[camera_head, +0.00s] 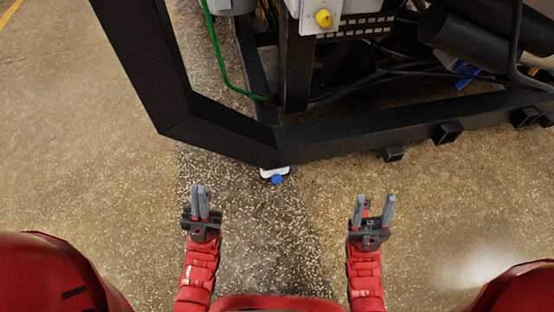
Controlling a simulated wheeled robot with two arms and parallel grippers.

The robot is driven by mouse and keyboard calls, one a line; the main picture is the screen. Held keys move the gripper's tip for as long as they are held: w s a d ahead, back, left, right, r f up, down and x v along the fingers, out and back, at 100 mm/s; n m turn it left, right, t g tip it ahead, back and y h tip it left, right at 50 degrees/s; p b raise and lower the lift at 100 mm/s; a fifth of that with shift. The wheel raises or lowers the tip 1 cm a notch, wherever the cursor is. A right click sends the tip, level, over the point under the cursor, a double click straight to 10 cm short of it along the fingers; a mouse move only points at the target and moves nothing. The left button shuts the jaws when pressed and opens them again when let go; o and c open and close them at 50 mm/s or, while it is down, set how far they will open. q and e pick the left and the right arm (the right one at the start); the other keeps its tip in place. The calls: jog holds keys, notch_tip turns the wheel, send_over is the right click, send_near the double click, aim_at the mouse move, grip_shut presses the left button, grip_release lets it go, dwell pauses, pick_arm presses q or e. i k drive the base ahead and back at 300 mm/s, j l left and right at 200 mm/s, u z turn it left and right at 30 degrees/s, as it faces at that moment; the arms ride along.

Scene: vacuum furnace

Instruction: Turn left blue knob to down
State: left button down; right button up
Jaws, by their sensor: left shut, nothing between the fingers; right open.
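A small blue knob (276,179) sits on a white fitting (273,171) low under the front corner of the black frame, near the picture's middle. Another blue part (467,76) shows among the dark pipes at the upper right; whether it is a knob I cannot tell. My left gripper (200,191) is shut and empty, left of and below the blue knob in the picture. My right gripper (374,201) is open and empty, right of and below it. Neither gripper touches anything.
The black frame (230,130) of the furnace crosses the upper part of the view. A yellow knob (323,18) is on a grey box at the top. A green cable (216,45) hangs down left of it. The speckled floor (80,150) is clear around my grippers.

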aim_at(276, 178)
jog(key=j+z, duration=0.3)
jog(key=j, duration=0.35)
jog(key=j+z, duration=0.25)
jog(key=j, duration=0.4)
jog(key=j+z, duration=0.3)
jog(key=j, duration=0.35)
jog(key=k+j+z, duration=0.1)
jog(key=j+z, duration=0.15)
jog(key=j, duration=0.35)
jog(key=j+z, duration=0.35)
jog(key=j, duration=0.35)
jog(key=j+z, duration=0.35)
jog(key=j, duration=0.35)
jog(key=i+j+z, duration=0.2)
jog(key=i+j, duration=0.15)
jog(key=j, duration=0.3)
jog(key=i+j+z, duration=0.1)
jog(key=j, duration=0.25)
jog(key=i, duration=0.05)
